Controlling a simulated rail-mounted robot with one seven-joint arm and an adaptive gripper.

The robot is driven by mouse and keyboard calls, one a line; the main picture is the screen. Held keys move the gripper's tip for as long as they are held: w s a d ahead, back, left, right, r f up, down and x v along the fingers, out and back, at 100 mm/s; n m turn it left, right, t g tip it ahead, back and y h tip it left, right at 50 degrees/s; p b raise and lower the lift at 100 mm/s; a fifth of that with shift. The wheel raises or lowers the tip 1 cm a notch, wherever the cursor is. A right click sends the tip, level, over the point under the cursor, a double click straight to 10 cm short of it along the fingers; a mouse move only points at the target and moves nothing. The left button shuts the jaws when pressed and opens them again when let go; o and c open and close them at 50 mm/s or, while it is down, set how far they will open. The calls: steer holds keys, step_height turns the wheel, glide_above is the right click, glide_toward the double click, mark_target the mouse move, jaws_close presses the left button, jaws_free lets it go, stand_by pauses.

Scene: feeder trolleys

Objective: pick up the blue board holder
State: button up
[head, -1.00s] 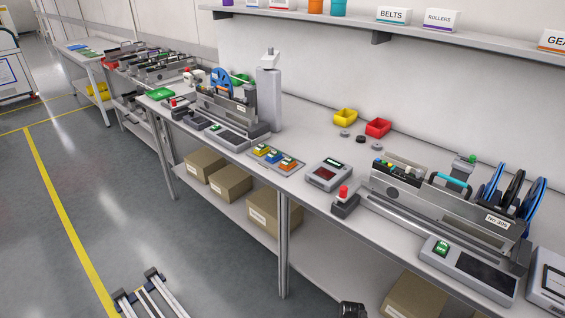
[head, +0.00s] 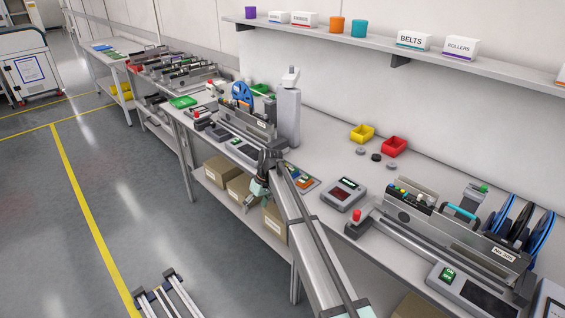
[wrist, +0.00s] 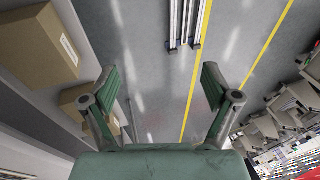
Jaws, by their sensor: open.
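A small group of board holders lies on the bench in the head view, partly hidden behind my arm. An orange board holder (head: 304,181) shows at the arm's right edge, with what looks like the blue board holder (head: 292,173) just behind it, small and partly covered. My gripper (head: 253,195) hangs in front of the bench edge, left of the holders and apart from them. In the wrist view, my gripper (wrist: 160,88) is open and empty, its two green-padded fingers spread wide with floor behind them.
Brown boxes (head: 239,188) sit on the shelf under the bench. A feeder with a blue reel (head: 243,95) and a grey column (head: 288,112) stand behind my gripper. A grey device (head: 343,194) stands right of the holders. The aisle floor (head: 110,190) is open.

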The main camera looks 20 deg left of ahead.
steer(key=w+a+r+t+p, duration=0.15)
steer(key=w+r, duration=0.45)
steer(key=r, duration=0.6)
steer(key=t+y+b, duration=0.1)
steer(key=t+b, duration=0.2)
steer(key=b, duration=0.1)
glide_toward(292, 168)
steer(key=p+x, duration=0.2)
steer(key=x, duration=0.2)
steer(key=shift+f+p, duration=0.4)
steer(key=shift+p+x, duration=1.2)
steer(key=shift+x, duration=1.45)
steer(key=c, duration=1.3)
